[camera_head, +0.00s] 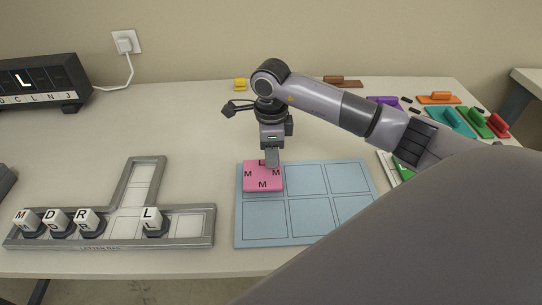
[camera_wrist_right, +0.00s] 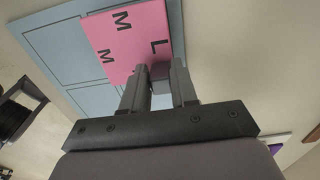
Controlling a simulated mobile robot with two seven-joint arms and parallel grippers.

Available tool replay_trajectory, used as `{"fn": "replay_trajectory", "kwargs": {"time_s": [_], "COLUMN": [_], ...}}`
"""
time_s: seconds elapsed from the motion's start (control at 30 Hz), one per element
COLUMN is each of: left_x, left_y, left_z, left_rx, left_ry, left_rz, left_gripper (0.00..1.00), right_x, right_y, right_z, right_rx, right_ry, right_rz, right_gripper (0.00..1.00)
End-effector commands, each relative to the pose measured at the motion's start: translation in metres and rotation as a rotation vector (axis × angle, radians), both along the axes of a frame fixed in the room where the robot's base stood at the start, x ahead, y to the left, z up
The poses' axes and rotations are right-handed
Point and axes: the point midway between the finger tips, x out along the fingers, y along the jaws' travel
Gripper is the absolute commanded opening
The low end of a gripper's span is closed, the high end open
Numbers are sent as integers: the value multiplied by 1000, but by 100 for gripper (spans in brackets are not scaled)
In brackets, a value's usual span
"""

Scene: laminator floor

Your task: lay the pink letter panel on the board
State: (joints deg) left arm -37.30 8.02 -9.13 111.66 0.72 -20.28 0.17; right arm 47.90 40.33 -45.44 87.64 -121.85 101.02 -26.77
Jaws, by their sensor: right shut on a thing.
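The pink letter panel (camera_head: 262,178) is a flat square with several black letters on it. It is over the back left cell of the blue board (camera_head: 295,220), which is marked into several outlined cells. It looks level with the board; I cannot tell if it touches. My right gripper (camera_head: 271,160) points down from above and is shut on the panel's handle. In the wrist view the fingers (camera_wrist_right: 160,85) close around the handle at the edge of the pink panel (camera_wrist_right: 128,42). My left gripper is not in view.
A grey letter bay (camera_head: 185,222) with several lettered cubes stands at the left. A dark letter display (camera_head: 40,82) is at the back left. Coloured handled panels, including a teal one (camera_head: 450,121), lie at the back right. The board's other cells are bare.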

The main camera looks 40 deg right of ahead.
Motion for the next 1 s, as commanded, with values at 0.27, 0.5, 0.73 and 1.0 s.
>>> {"fn": "replay_trajectory", "kwargs": {"time_s": [0.27,0.5,0.73,1.0], "left_x": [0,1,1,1], "left_y": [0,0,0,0], "left_z": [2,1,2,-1], "left_rx": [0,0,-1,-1], "left_ry": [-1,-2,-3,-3], "left_rz": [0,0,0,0], "left_gripper": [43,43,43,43], "right_x": [0,0,0,1], "right_y": [0,0,0,0], "right_z": [-18,-18,-18,9], "right_rx": [0,-1,-1,-1], "right_ry": [-2,-1,-1,-6], "right_rz": [1,1,1,1], "right_gripper": [0,54,54,54]}}
